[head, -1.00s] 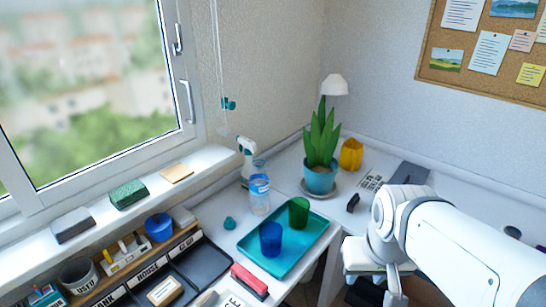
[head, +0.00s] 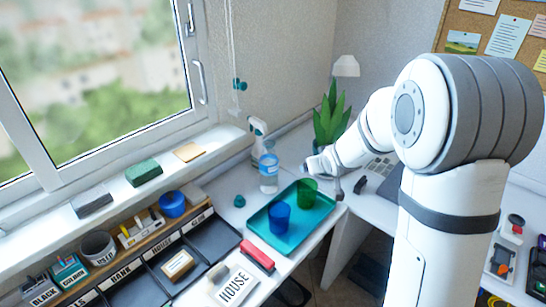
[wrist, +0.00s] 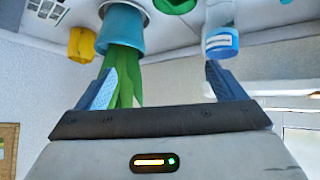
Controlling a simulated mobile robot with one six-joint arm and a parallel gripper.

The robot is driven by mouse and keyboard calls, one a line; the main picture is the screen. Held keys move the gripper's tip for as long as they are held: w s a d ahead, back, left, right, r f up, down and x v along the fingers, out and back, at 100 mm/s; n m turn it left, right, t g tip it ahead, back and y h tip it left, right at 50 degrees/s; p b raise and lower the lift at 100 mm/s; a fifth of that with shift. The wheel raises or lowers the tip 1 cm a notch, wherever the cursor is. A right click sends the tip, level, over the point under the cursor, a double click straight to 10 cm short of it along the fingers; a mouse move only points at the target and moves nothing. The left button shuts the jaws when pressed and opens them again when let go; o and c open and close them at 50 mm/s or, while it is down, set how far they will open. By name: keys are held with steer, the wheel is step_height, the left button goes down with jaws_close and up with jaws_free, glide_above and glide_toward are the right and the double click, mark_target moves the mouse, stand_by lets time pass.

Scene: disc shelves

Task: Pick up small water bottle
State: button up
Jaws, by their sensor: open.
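My gripper (head: 316,164) is in the air to the right of the bottle, above the tray's back right side. In the wrist view, which looks upside down, my gripper (wrist: 160,70) is open with nothing between its fingers.
The turquoise tray (head: 301,229) holds a blue cup (head: 279,217) and a green cup (head: 307,192). A spray bottle (head: 257,130) stands behind the bottle. A potted plant (head: 331,122) is partly hidden by my arm. A small teal object (head: 239,201) lies left of the tray.

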mark_target(269, 166)
steer(key=w+a+f+n+y, duration=0.1)
steer(key=w+a+f+y, duration=0.1)
steer(key=w+a+f, duration=0.1)
steer(key=w+a+f+n+t+y+p, duration=0.1)
steer(key=w+a+f+y, duration=0.1)
steer(key=a+f, duration=0.2)
steer(key=w+a+f+n+y+p, duration=0.1)
steer(key=w+a+f+y, duration=0.2)
steer(key=a, duration=0.3)
steer(key=shift+w+a+f+n, duration=0.1)
steer(key=shift+w+f+n, duration=0.05)
steer(key=shift+f, duration=0.25)
steer(key=shift+w+a+f+n, duration=0.1)
steer(key=shift+w+f+n, duration=0.05)
steer(key=shift+f, duration=0.25)
steer(key=x, duration=0.2)
steer(key=p+x, duration=0.1)
steer(key=x, duration=0.1)
steer(key=p+x, duration=0.1)
steer(key=x, duration=0.2)
steer(key=shift+w+d+r, duration=0.15)
steer(key=shift+w+r, duration=0.1)
steer(key=shift+w, duration=0.15)
steer(key=shift+c, duration=0.3)
steer(key=c, duration=1.4)
